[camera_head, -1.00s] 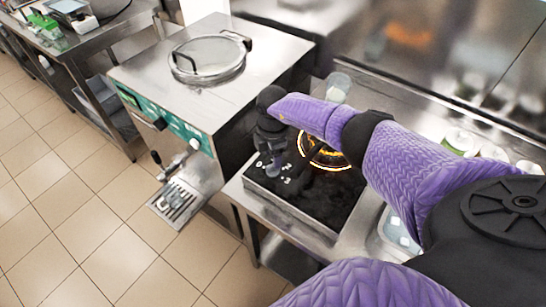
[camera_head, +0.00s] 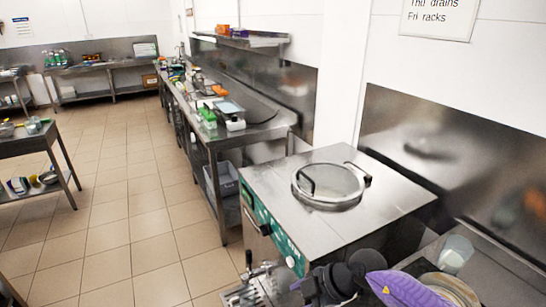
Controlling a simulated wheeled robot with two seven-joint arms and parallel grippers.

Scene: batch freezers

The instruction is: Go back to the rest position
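My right gripper (camera_head: 308,288) shows at the bottom of the head view, at the end of a purple arm that comes in from the lower right. It is dark and in front of the batch freezer, near its front spout area. Its fingertips are small and partly cut off by the frame edge, so I cannot tell if they are open or shut. My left gripper is not in view. The batch freezer (camera_head: 262,184) is a steel box with a green front panel and a round clear lid (camera_head: 330,185) on top, which lies closed.
A long steel counter (camera_head: 262,133) with bottles and boxes runs back along the wall. A steel table (camera_head: 28,143) stands at left. Tiled floor (camera_head: 130,215) between them is clear. A clear cup (camera_head: 455,254) stands on the counter at lower right.

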